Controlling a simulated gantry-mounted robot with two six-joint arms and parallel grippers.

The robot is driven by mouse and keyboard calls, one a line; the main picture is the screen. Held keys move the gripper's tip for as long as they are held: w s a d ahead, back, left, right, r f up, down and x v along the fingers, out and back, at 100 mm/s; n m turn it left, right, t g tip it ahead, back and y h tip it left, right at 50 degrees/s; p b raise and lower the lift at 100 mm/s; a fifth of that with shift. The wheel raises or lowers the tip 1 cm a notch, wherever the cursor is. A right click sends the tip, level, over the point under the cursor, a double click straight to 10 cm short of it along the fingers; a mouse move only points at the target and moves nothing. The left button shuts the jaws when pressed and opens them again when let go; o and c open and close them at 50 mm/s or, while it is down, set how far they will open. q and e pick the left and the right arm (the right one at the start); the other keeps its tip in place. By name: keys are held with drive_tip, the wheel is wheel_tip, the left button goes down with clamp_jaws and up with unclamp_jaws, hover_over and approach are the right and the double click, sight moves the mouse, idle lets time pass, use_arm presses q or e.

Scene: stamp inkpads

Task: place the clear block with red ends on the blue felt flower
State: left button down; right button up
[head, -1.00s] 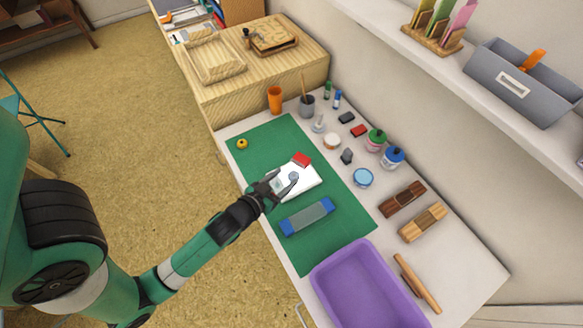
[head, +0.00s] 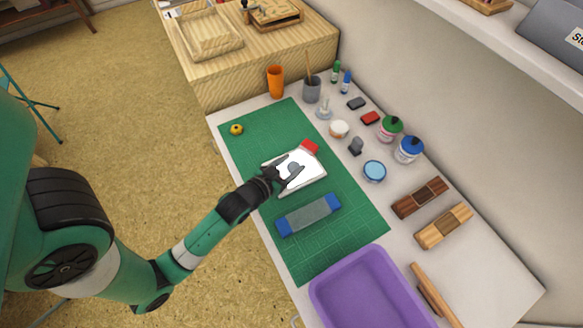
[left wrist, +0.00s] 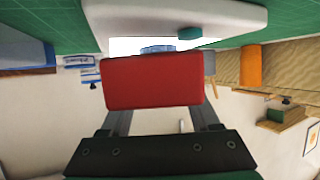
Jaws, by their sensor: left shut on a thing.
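My left gripper (head: 288,170) is over the white pad on the green mat in the head view. It is shut on the clear block with red ends. One red end (head: 310,147) shows beyond the fingers in the head view. In the left wrist view a red end (left wrist: 153,82) faces the camera between the fingers and hides the clear middle. A pale blue-grey round shape (head: 293,168) shows between the fingers over the pad; I cannot tell surely that it is the blue felt flower. Whether the block touches the pad is unclear. My right gripper is out of view.
A clear block with blue ends (head: 308,215) lies on the green mat (head: 345,235). A purple bin (head: 370,290) stands in front. Jars, a round blue tin (head: 374,171) and wooden blocks (head: 444,226) line the right side. A small yellow thing (head: 237,129) sits at the mat's far left.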

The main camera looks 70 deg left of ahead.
use_arm(q)
drive_tip(key=shift+w+a, duration=0.1)
drive_tip(key=shift+c, duration=0.6)
unclamp_jaws()
drive_tip(key=shift+r, duration=0.25)
drive_tip(key=p+v, duration=0.2)
drive_tip(key=v, duration=1)
drive_tip(key=shift+f, duration=0.15)
